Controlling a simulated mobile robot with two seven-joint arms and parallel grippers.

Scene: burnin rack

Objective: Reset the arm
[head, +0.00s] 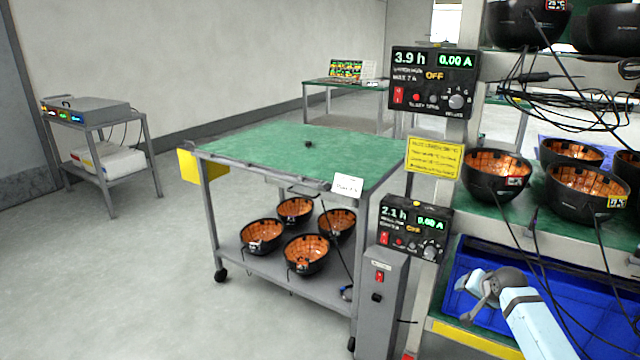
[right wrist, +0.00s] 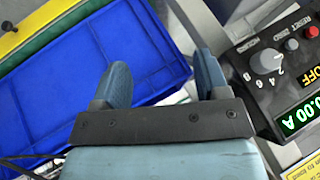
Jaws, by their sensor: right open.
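My right gripper (head: 474,304) is in the lower right of the head view, in front of the rack's lower level and over a blue tray (head: 461,270). In the right wrist view the two fingers of my right gripper (right wrist: 162,85) stand apart with nothing between them. The blue tray (right wrist: 75,75) lies beyond the left finger there, and a black power supply panel (right wrist: 285,75) is close to the right finger. My left gripper is not in view.
A green-topped cart (head: 290,150) stands in the middle, with several black bowls with orange insides on its lower shelf (head: 235,255). The rack (head: 480,215) at right holds more bowls and hanging cables. Power supplies (head: 432,80) are mounted on its post.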

